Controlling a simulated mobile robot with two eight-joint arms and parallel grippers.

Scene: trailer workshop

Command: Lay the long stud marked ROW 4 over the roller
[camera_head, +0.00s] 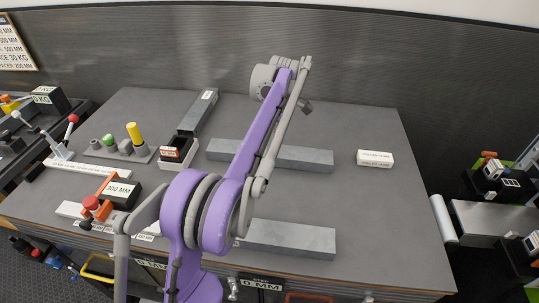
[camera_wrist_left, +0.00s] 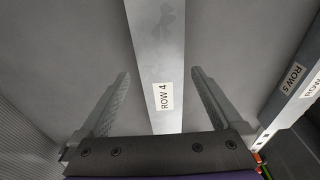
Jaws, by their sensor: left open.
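In the left wrist view a long grey stud marked ROW 4 (camera_wrist_left: 163,60) runs up the picture, its white label near the gripper. My left gripper (camera_wrist_left: 160,73) is open, with one finger on each side of the stud and a gap on both sides. In the head view my purple left arm reaches over the table and its fingertips cannot be made out. A white block (camera_head: 375,158) on the right of the table appears labelled ROLLER HOME. A white cylinder (camera_head: 444,219), perhaps the roller, is beyond the table's right edge. My right gripper is not in view.
Grey bars lie at the table's middle (camera_head: 303,159), front (camera_head: 290,240) and back left (camera_head: 198,112). The right table is mostly clear. A darker ROW 5 piece (camera_wrist_left: 287,88) shows in the wrist view.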

